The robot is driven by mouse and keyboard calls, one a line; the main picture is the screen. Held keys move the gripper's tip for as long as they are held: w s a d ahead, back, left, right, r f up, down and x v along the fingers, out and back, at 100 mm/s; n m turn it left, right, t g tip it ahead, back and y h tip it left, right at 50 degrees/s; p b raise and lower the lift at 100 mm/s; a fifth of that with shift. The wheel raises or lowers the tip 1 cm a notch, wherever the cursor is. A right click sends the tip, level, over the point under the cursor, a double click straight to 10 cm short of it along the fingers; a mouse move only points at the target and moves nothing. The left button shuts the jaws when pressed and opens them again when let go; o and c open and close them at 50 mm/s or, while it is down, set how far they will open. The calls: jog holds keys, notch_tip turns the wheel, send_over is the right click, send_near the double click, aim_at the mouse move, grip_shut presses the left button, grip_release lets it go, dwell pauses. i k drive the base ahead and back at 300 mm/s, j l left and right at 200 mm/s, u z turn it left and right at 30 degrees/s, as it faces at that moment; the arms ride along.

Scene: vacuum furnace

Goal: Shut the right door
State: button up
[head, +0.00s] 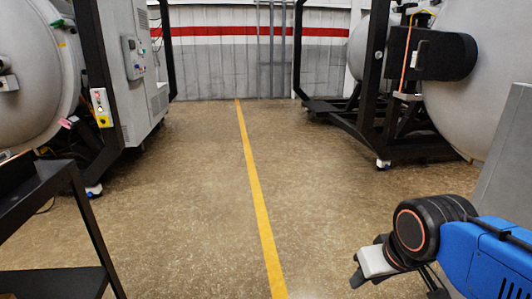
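A large grey rounded vessel (478,105) fills the upper right of the head view, with a black rounded bracket (435,54) at its left side. Another grey rounded vessel or door (30,75) is cut off by the left edge. I cannot tell which surface is the right door, or whether it stands open. My blue and black arm reaches in from the lower right. My gripper (372,264) is low at its end, partly hidden by the arm, above the floor and apart from the vessels. Its finger opening cannot be made out.
A yellow line (255,190) runs along the wide, clear floor. Black frames (385,135) on feet stand at the right, and a grey cabinet (135,75) with a control box stands at the left. A black stand (50,185) is near at the lower left.

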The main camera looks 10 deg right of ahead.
aim_at(467, 64)
jog(key=i+j+z, duration=0.1)
jog(key=i, duration=1.55)
jog(key=i+l+z, duration=0.15)
jog(key=i+z, duration=0.65)
jog(key=i+j+z, duration=0.2)
jog(key=i+z, duration=0.4)
jog(key=i, duration=0.15)
